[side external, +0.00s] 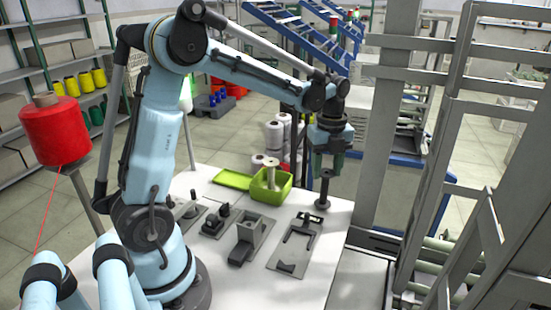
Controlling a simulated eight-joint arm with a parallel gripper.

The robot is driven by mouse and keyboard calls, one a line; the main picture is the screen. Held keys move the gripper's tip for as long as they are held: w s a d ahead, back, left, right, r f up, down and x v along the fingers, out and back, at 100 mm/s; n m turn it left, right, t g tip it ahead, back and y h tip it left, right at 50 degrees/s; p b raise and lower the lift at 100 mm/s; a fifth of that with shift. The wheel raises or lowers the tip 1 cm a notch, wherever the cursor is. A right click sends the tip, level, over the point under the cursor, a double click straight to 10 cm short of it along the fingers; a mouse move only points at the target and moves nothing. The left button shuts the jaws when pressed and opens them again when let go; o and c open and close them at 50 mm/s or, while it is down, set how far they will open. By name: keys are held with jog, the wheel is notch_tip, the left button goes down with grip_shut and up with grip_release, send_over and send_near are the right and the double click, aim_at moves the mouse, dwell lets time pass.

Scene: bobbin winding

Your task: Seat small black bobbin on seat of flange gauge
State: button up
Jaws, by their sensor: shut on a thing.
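My gripper (326,170) is at the end of my arm, pointing down over the back right part of the white table. It is shut on the small black bobbin (323,190), a dark spool with a flange at its lower end, which hangs about upright. The bobbin is just behind and to the right of a flat grey plate (281,252) with dark brackets, probably the flange gauge; I cannot tell its seat for sure. Whether the bobbin touches anything below is hard to tell at this angle.
Left of the plate are a grey block fixture (248,234) and a smaller black fixture (216,221). Grey machine frames stand to the right. The table's front right is clear.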

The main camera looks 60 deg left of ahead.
jog(key=shift+r, duration=1.95)
jog(key=shift+s+d+r, duration=0.1)
jog(key=shift+s+d, duration=0.05)
jog(key=s+d, duration=1)
jog(key=s, duration=0.5)
jog(key=shift+f, duration=1.8)
jog(key=shift+f, duration=0.45)
jog(key=o, duration=0.9)
jog(key=shift+c, duration=0.2)
